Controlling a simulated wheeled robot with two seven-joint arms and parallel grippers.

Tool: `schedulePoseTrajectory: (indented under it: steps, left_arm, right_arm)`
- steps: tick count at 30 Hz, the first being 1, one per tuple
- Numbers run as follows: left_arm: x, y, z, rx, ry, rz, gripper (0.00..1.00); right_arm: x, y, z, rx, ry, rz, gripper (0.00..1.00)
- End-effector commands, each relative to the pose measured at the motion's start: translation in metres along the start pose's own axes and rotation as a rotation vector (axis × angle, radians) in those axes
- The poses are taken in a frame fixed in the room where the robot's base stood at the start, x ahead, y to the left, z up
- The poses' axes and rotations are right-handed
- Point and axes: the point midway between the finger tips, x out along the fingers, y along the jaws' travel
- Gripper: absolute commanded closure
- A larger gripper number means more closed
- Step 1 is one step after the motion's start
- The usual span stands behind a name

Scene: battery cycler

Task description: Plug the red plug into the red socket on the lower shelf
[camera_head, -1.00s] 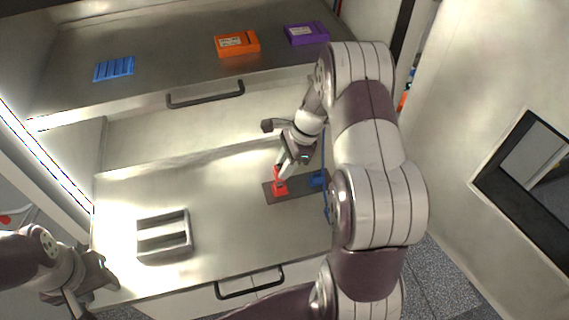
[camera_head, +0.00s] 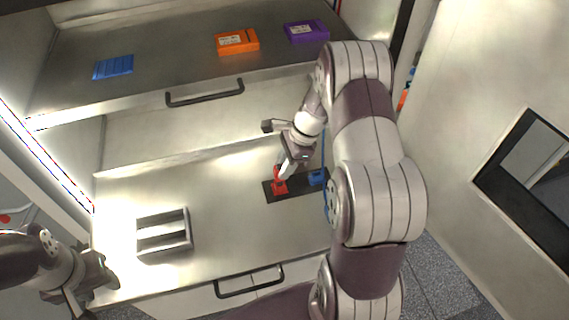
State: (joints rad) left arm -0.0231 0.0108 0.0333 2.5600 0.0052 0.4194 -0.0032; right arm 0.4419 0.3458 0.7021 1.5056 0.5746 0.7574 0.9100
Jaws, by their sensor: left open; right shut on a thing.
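The red plug (camera_head: 278,174) is in my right gripper (camera_head: 283,172), which is shut on it. The plug stands upright right over the red socket (camera_head: 279,188) on a dark strip on the lower shelf (camera_head: 230,210). Plug and socket overlap in the view, so I cannot tell how deep the plug sits. My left gripper (camera_head: 92,294) is open and empty at the lower left, by the shelf's front corner.
A blue socket (camera_head: 316,177) with a blue cable sits right of the red one, partly near my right arm. A grey slotted holder (camera_head: 164,234) stands on the lower shelf. Orange (camera_head: 237,41) and purple (camera_head: 306,32) boxes and a blue rack (camera_head: 113,67) are on the upper shelf.

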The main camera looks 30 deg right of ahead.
Motion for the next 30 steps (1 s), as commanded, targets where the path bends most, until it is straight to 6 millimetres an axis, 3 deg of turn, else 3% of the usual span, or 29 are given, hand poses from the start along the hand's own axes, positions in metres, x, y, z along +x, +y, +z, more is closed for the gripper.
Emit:
schedulePoseTrajectory:
  steps: [30]
  left_arm:
    - [0.0042, 0.0000, 0.0005, 0.000, 0.000, 0.000, 0.57]
  right_arm:
    - [0.0067, -0.0001, -0.0028, 0.000, 0.000, 0.000, 1.00]
